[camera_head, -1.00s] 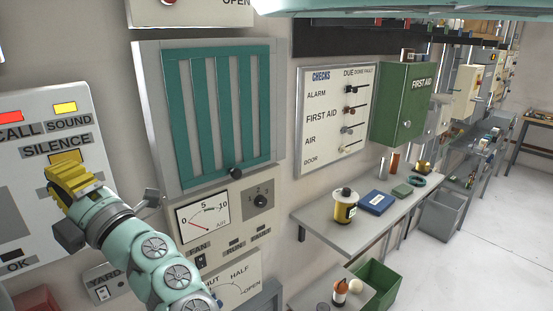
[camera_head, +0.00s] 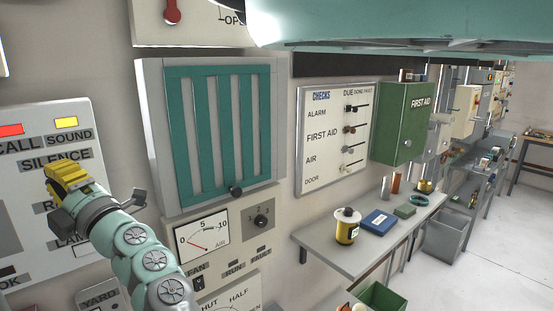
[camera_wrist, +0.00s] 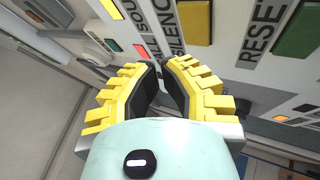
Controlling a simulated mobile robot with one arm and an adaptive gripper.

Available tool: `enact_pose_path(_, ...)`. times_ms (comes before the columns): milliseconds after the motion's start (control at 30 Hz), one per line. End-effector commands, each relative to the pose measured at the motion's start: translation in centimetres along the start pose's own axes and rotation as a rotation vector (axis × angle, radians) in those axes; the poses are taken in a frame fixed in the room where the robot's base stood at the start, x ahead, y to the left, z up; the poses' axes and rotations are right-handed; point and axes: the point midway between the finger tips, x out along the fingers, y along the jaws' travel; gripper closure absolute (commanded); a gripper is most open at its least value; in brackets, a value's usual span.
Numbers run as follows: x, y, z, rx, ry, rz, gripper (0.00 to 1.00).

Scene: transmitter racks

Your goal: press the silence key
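The silence key (camera_wrist: 195,22) is a square amber key on the pale wall panel (camera_head: 28,185), beside the SILENCE label (camera_wrist: 166,26) at the top of the wrist view. In the head view my gripper hides the key below the SILENCE label (camera_head: 55,160). My gripper (camera_wrist: 161,66) has yellow ribbed fingers with black pads. Its tips converge to a narrow gap with nothing held, so it looks shut. In the head view my gripper (camera_head: 65,178) is in front of the panel, just below the SILENCE label. I cannot tell whether it touches the panel.
A green key (camera_wrist: 302,30) is beside the RESET label (camera_wrist: 262,32), right of the silence key in the wrist view. A yellow lamp (camera_head: 66,122) and a red lamp (camera_head: 11,130) are above the label. A teal slatted grille (camera_head: 222,130) is to the right.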

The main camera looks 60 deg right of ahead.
Motion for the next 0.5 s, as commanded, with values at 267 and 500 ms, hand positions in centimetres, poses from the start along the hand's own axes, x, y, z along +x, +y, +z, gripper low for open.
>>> enact_pose_path(267, 1.4, -0.8, 0.7, 0.002, 0.001, 0.002, 1.00)
enact_pose_path(500, 1.5, -0.7, 0.7, 0.002, 0.000, 0.001, 1.00)
